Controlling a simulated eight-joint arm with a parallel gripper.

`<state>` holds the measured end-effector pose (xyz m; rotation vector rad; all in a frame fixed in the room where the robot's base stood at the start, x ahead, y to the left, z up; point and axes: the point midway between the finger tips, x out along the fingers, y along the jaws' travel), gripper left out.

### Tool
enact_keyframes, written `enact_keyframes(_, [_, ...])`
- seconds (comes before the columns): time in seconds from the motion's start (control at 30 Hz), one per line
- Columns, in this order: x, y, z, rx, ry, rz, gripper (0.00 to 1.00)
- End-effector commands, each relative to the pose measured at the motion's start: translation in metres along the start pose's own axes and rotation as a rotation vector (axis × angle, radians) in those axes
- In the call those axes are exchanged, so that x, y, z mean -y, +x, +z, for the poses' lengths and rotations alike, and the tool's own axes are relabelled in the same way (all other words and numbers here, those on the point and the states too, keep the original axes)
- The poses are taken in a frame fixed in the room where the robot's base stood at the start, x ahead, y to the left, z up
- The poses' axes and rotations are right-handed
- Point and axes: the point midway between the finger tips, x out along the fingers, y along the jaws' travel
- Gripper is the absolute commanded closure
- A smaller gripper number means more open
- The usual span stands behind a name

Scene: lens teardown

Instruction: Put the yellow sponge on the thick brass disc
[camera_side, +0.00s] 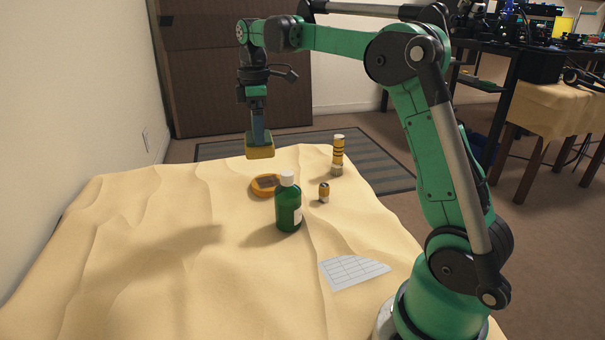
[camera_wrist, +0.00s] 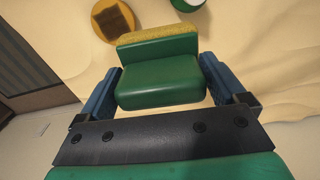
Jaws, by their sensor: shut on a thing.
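My gripper (camera_side: 258,136) is shut on a yellow sponge (camera_side: 260,152) and holds it above the far part of the cloth. In the wrist view the blue fingers stand at both sides of the sponge's green part, with its yellow part (camera_wrist: 158,38) beyond. A round orange-yellow disc (camera_side: 265,185) with a dark brown square on its top lies on the cloth below the sponge. The disc also shows at the top of the wrist view (camera_wrist: 103,24), apart from the sponge. I cannot tell for sure whether this is the thick brass disc.
A green bottle (camera_side: 288,209) with a white cap stands just in front of the disc. A small banded cylinder (camera_side: 323,190) and a taller one (camera_side: 338,150) on a pale base stand to the right. A white gridded sheet (camera_side: 352,271) lies nearer. The left cloth is clear.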

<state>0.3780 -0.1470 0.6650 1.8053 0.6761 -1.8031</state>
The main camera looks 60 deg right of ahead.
Motion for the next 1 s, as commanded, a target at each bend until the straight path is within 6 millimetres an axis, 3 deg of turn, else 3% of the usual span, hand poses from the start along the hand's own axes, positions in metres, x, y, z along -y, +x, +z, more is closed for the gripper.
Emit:
enact_keyframes(0.1, [-0.030, 0.020, 0.008, 0.000, -0.026, 0.000, 0.62])
enact_keyframes(0.3, [-0.055, 0.042, 0.018, 0.000, -0.061, 0.000, 0.62])
enact_keyframes(1.0, [-0.060, 0.127, 0.020, 0.000, -0.069, 0.000, 0.62])
